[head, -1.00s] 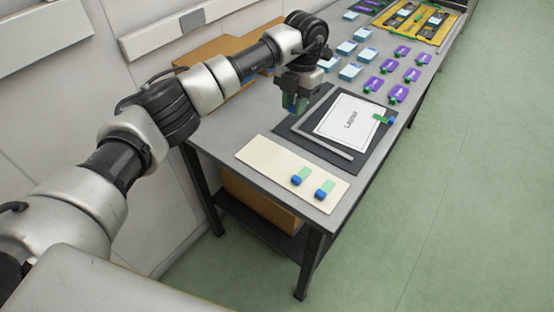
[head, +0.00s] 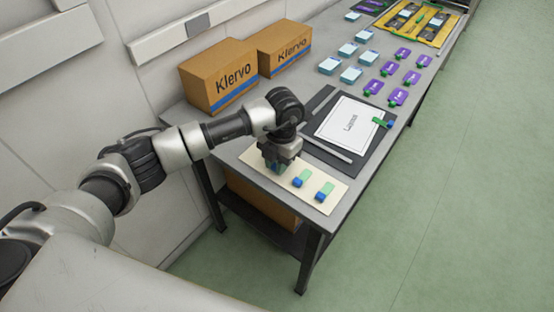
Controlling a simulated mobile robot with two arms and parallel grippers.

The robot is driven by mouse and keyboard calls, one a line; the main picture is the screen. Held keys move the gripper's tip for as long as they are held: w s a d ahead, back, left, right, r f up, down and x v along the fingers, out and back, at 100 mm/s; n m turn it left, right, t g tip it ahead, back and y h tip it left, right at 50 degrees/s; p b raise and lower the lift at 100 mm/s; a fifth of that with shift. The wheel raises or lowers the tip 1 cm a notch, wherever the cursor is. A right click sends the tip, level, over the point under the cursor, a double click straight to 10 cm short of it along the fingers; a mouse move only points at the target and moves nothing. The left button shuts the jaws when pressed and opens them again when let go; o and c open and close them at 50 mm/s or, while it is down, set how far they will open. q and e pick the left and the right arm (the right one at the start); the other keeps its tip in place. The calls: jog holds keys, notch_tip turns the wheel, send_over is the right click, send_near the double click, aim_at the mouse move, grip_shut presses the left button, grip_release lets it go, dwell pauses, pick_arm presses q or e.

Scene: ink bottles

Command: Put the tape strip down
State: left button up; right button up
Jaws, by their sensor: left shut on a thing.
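My left gripper (head: 277,168) is over the left part of the cream board (head: 313,207) at the near end of the table. It is shut on a tape strip (head: 273,166), of which only a little green and blue shows below the jaws. I cannot tell whether the strip touches the board. Two more green strips with blue ends lie on the board to its right, a middle one (head: 300,180) and a right one (head: 324,192). My right gripper is not in view.
The white sheet lies on a dark mat (head: 372,151), with a grey bar (head: 327,150) along its near side. Two Klervo boxes (head: 217,77) stand by the wall. Light blue items (head: 351,75), purple cards (head: 397,97) and a yellow tray (head: 442,30) fill the far table.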

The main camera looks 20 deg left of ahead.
pick_arm(q)
jog(key=shift+f, duration=0.1)
jog(key=shift+f+b, duration=0.25)
jog(key=shift+b, duration=0.15)
jog(key=o, duration=0.7)
jog(key=shift+c, duration=0.2)
jog(key=shift+r, duration=0.1)
jog(key=shift+r+p, duration=0.35)
jog(key=shift+r, duration=0.15)
notch_tip(320, 180, up, 11)
jog(key=w+b, duration=0.1)
jog(key=b, duration=0.1)
jog(key=shift+w+d+r, duration=0.2)
jog(key=shift+w+d, duration=0.1)
jog(key=shift+w, duration=0.05)
